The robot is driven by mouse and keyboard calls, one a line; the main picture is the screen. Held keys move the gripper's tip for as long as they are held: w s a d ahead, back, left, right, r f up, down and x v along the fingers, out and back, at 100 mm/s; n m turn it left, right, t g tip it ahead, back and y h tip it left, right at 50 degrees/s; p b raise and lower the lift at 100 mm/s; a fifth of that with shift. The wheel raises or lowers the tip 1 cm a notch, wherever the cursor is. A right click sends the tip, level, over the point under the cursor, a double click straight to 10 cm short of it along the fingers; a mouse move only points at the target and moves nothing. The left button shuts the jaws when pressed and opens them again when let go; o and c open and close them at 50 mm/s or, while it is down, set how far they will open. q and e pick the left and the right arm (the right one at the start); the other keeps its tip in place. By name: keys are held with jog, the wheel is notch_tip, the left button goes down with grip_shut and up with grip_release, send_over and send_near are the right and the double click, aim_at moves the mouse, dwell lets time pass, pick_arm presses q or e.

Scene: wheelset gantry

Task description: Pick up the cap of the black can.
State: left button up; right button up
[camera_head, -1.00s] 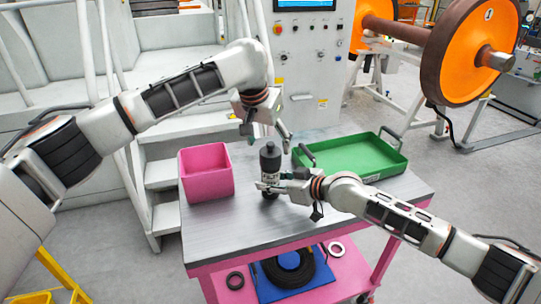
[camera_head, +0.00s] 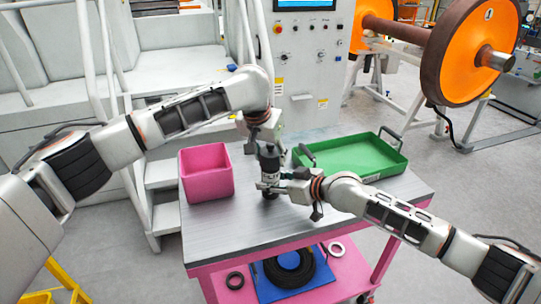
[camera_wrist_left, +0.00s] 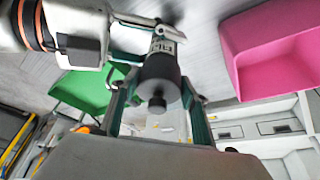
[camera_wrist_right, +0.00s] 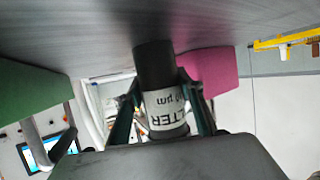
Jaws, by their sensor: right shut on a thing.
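The black can (camera_head: 270,165) stands upright on the table, with a white label around its middle. Its dark cap (camera_wrist_left: 158,78), with a small knob on top, faces the camera in the left wrist view. My left gripper (camera_head: 267,148) points down over the can from above. Its fingers are open on both sides of the cap, with gaps visible. My right gripper (camera_head: 268,186) is shut on the can body from the right side. The labelled body also shows between its fingers in the right wrist view (camera_wrist_right: 165,108).
A pink bin (camera_head: 206,190) stands left of the can. A green tray (camera_head: 375,160) with raised handles lies to the right. The front of the grey tabletop (camera_head: 240,228) is clear. A control cabinet (camera_head: 306,75) stands behind the table.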

pick_arm(q)
jog(key=shift+r, duration=6.55)
pick_arm(e)
jog(key=o, duration=1.4)
jog(key=v, duration=1)
jog(key=shift+d+r, duration=0.15)
jog(key=shift+d, duration=0.1)
jog(key=shift+v, duration=0.75)
jog(key=shift+s+a, duration=0.1)
jog(key=shift+s, duration=0.05)
